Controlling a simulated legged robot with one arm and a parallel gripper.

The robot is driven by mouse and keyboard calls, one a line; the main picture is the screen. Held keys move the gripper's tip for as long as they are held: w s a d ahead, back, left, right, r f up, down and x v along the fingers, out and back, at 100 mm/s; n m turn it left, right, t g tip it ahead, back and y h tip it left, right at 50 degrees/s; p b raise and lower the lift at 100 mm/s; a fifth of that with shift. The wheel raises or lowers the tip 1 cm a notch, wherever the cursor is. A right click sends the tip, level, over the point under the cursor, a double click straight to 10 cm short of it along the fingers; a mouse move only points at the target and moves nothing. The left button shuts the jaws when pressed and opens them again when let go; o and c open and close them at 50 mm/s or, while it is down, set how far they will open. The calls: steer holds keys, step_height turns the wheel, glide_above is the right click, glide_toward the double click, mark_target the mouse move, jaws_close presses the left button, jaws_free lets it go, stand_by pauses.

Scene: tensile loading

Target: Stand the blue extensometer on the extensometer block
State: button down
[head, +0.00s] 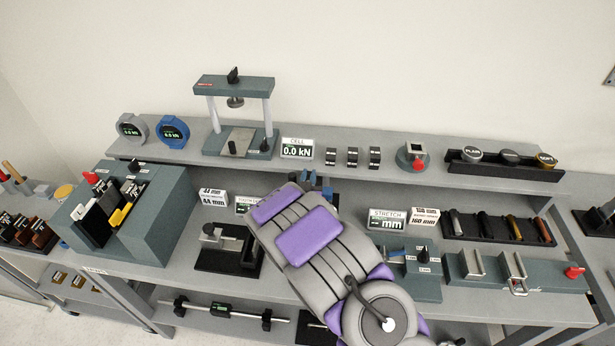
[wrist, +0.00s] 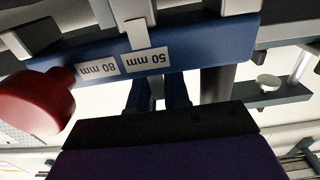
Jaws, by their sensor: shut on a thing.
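The blue extensometer (wrist: 200,55) fills the upper part of the wrist view as a blue bar with upside-down "50 mm" and "80 mm" labels. A red knob (wrist: 38,102) shows at its left end. My gripper (wrist: 158,100) is shut on it; the exact contact is partly hidden by the dark wrist part. In the head view, my gripper (head: 308,190) is above the bench's middle, with small blue parts (head: 320,185) showing past it. A teal block (head: 424,282) with dark fittings, right of my arm, may be the extensometer block; its left part is hidden.
A raised shelf (head: 300,158) behind carries a press frame (head: 234,88), round gauges and a CELL display (head: 297,148). A large teal holder (head: 150,215) stands left, a dark stand (head: 226,250) nearer. A STRETCH display (head: 388,220), specimen tray (head: 498,228) and fixture (head: 515,272) are right.

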steer(key=shift+f, duration=0.45)
steer(key=c, duration=1)
jaws_free()
steer(key=s, duration=0.5)
steer(key=s+p, duration=0.1)
steer(key=s, duration=1.1)
steer(key=shift+s+a+p, duration=0.15)
steer(key=shift+a+p, duration=0.2)
steer(key=shift+p, duration=0.05)
steer(key=shift+f, duration=0.1)
